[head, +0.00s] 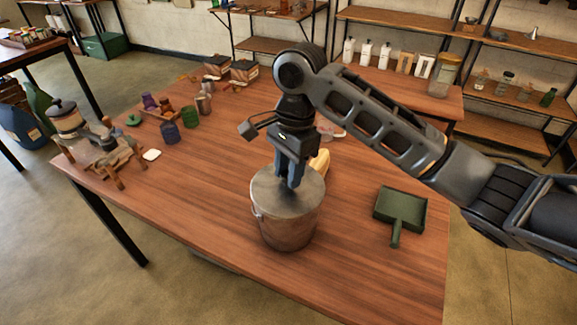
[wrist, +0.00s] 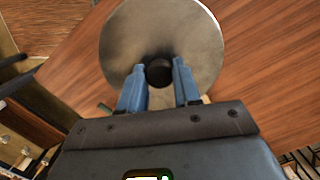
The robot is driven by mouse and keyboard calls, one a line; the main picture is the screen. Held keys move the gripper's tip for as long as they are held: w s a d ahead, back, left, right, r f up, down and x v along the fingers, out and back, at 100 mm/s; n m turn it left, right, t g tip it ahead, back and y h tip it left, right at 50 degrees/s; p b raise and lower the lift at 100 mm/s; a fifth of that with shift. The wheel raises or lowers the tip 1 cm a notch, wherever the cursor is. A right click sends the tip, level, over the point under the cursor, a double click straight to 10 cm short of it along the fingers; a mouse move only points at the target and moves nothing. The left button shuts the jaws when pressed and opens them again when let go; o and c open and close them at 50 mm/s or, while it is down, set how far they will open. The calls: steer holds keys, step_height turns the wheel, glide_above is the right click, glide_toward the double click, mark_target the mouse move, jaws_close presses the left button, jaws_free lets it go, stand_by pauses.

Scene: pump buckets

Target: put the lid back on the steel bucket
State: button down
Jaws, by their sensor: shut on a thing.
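The steel bucket (head: 286,229) stands upright on the wooden table, near its front edge. The round grey metal lid (head: 268,196) lies over the bucket's mouth; whether it is fully seated cannot be told. In the wrist view the lid (wrist: 125,40) fills the upper middle, with a dark round knob (wrist: 159,72) at its centre. My gripper (head: 290,184) points straight down over the lid. Its blue fingers (wrist: 159,80) are on either side of the knob and shut on it. The bucket is hidden below the lid in the wrist view.
A green dustpan (head: 400,207) lies to the right of the bucket. A yellowish object (head: 320,162) is partly hidden behind my gripper. Coloured cups, a white piece (head: 152,155) and a wooden stand are at the left. The table is clear between these and the bucket.

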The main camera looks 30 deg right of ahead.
stand_by(0.4)
steer(key=shift+c, duration=1.1)
jaws_free()
steer(key=shift+r, duration=0.1)
steer(key=shift+r+p, duration=1.1)
steer(key=shift+p, duration=0.1)
steer(key=shift+r, duration=2.3)
steer(key=shift+c, duration=0.3)
jaws_close()
